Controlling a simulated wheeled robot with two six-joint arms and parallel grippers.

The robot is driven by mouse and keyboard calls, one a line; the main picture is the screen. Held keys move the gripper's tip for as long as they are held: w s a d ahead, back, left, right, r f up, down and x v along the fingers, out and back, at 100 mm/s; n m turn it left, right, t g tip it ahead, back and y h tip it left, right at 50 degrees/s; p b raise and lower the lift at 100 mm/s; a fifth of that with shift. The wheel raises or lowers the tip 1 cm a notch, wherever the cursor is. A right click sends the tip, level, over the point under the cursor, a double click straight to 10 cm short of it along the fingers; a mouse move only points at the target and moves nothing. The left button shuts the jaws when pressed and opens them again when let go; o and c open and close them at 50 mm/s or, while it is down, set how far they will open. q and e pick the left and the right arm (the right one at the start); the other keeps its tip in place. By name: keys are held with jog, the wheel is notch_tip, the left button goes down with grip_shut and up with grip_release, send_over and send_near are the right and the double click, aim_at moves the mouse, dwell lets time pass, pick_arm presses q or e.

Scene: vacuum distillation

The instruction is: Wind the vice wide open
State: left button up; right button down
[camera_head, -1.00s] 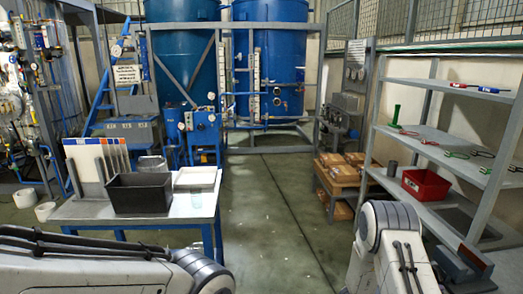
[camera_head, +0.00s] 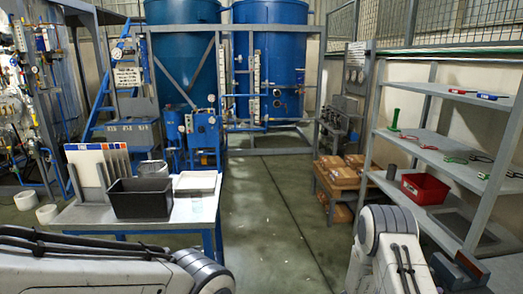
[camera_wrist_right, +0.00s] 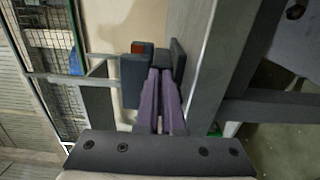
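The vice (camera_wrist_right: 133,80) shows in the right wrist view as a dark blue-grey block with a reddish-brown piece at its top. A second dark upright part stands to its right, with a narrow gap between them. My right gripper (camera_wrist_right: 161,72) has purple fingers close together, their tips right at the vice. Whether anything is between them is hidden. In the head view a dark and reddish-brown block, apparently the vice (camera_head: 468,266), sits at the lower right behind my right arm. My left gripper is out of view; only its arm shows at the lower left.
The grey shelf rack (camera_head: 440,153) on the right holds a red bin (camera_head: 424,187) and small tools. A table (camera_head: 195,212) at the left carries a black bin (camera_head: 140,197) and a white tray (camera_head: 195,181). Cardboard boxes (camera_head: 340,172) stand further back. The middle floor is clear.

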jog(key=shift+w+r+p, duration=0.3)
jog(key=shift+r+p, duration=0.05)
jog(key=shift+r, duration=0.05)
jog(key=shift+s, duration=0.1)
jog(key=s+a+p, duration=0.1)
jog(key=a, duration=0.5)
jog(key=shift+s, duration=0.2)
